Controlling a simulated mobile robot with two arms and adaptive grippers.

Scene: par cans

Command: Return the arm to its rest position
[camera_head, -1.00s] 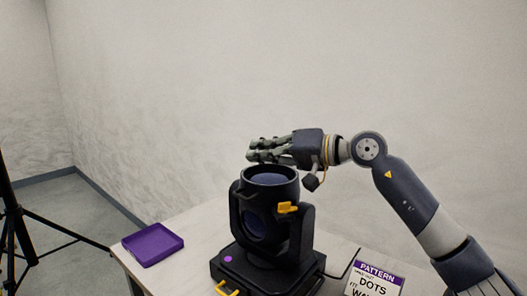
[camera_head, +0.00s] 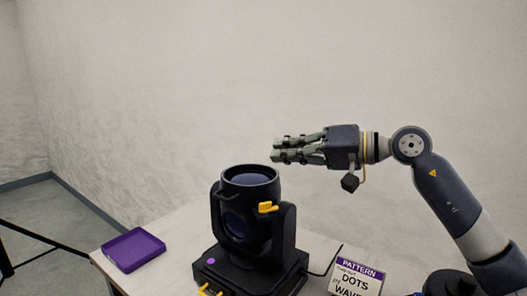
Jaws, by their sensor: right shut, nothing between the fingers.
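My right arm comes in from the right side of the head view. My right gripper (camera_head: 276,149) points left, with its fingers together and nothing held between them. It hangs in the air above and to the right of the top rim of a black moving-head light (camera_head: 234,222), apart from it. The light stands upright on the table, with a yellow latch on its side and yellow handles at its base. My left gripper is not in view.
A purple tray (camera_head: 134,250) lies empty on the table's left part. A sign headed PATTERN (camera_head: 357,275) stands right of the light. A dark round object (camera_head: 449,283) is at the lower right. Black stand legs show at far left. A pale wall is behind.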

